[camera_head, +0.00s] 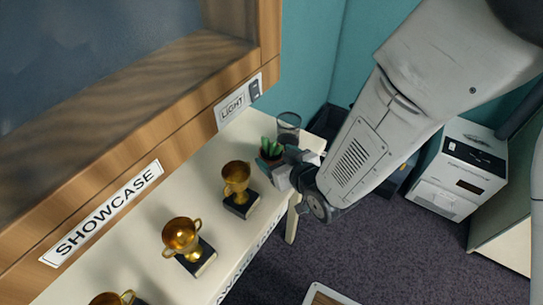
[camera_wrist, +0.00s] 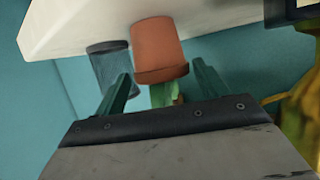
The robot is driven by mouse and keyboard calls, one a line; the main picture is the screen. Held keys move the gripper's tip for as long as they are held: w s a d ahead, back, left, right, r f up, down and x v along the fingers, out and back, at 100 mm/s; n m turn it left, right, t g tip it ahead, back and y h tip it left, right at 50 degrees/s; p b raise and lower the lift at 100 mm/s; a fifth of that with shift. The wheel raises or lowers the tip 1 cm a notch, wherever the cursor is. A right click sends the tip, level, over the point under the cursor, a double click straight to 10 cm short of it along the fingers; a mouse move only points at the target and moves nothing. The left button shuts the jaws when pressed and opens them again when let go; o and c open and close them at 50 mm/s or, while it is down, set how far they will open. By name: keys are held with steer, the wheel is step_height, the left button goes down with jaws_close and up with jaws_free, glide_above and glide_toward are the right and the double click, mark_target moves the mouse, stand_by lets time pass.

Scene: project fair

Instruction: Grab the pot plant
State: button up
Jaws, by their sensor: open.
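The pot plant (camera_head: 271,151) stands near the right end of the white table, green leaves up, its pot mostly hidden by my gripper (camera_head: 287,168) in the head view. In the wrist view, which looks upside down, the terracotta pot (camera_wrist: 158,48) shows clearly with green leaves (camera_wrist: 163,95) below its rim. My gripper (camera_wrist: 160,85) is open. Its two green-tinted fingers lie either side of the leaves, near the pot's rim. I cannot tell whether they touch the plant.
A dark glass cup (camera_head: 288,128) stands right behind the plant and also shows in the wrist view (camera_wrist: 108,62). A gold trophy (camera_head: 237,178) stands close to the left, with more along the white table (camera_head: 125,238). The wooden showcase (camera_head: 190,118) borders the table's back.

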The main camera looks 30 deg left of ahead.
mark_target(269, 150)
steer(key=x, duration=0.4)
steer(key=shift+a+r, duration=0.15)
steer(key=shift+a, duration=0.05)
steer(key=c, duration=0.9)
steer(key=shift+o, duration=0.2)
steer(key=shift+r, duration=0.1)
